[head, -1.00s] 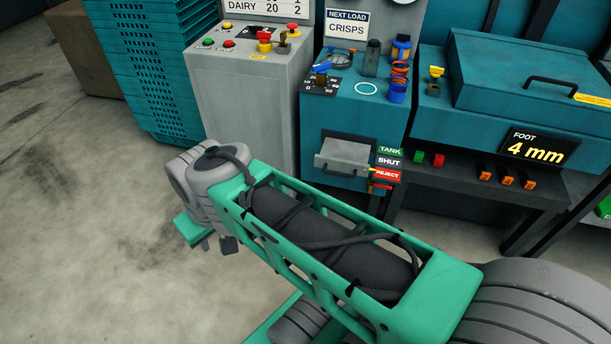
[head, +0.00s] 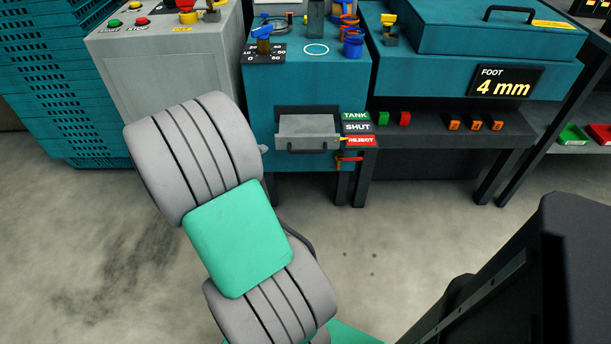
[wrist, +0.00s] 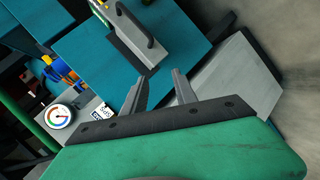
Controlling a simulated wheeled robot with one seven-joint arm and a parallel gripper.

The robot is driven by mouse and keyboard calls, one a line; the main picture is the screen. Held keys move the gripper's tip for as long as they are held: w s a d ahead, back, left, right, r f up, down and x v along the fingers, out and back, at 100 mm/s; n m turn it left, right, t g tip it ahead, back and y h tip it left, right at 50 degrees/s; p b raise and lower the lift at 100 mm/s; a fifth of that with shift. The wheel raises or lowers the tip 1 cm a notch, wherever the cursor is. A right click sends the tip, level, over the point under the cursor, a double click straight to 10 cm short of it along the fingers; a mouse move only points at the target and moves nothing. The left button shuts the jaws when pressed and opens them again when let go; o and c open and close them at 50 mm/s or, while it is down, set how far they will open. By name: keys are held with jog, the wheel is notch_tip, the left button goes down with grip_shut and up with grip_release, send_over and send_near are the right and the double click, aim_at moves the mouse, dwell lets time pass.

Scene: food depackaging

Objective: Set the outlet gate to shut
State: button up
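The outlet gate's label stack, green TANK, dark SHUT (head: 357,128) and red REJECT (head: 360,141), is on the teal cabinet (head: 300,80) in the head view. A small yellow pointer (head: 343,138) sits beside the REJECT label, and a red lever end (head: 349,159) shows just below it. A grey outlet drawer (head: 308,128) with a dark handle is left of the labels. My gripper (wrist: 159,76) shows in the wrist view with its two fingers apart and nothing between them. The grey drawer (wrist: 125,40) is beyond the fingertips. My gripper is hidden in the head view.
A grey control box (head: 170,60) stands left of the teal cabinet, a dark bench (head: 450,130) to its right. The concrete floor (head: 400,230) in front is clear. A round gauge (wrist: 60,117) shows at the wrist view's left.

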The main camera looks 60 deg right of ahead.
aim_at(308, 152)
jog(key=s+d+f+n+h+b, duration=0.4)
jog(key=s+d+f, duration=0.4)
jog(key=d+f, duration=0.1)
jog(key=shift+g, duration=0.4)
jog(key=x, duration=0.5)
jog(key=r+x, duration=0.1)
jog(key=x, duration=0.2)
jog(key=shift+s+d+b, duration=0.1)
jog(key=shift+s+b, duration=0.05)
jog(key=shift+b, duration=0.2)
jog(key=shift+c, duration=0.3)
grip_shut()
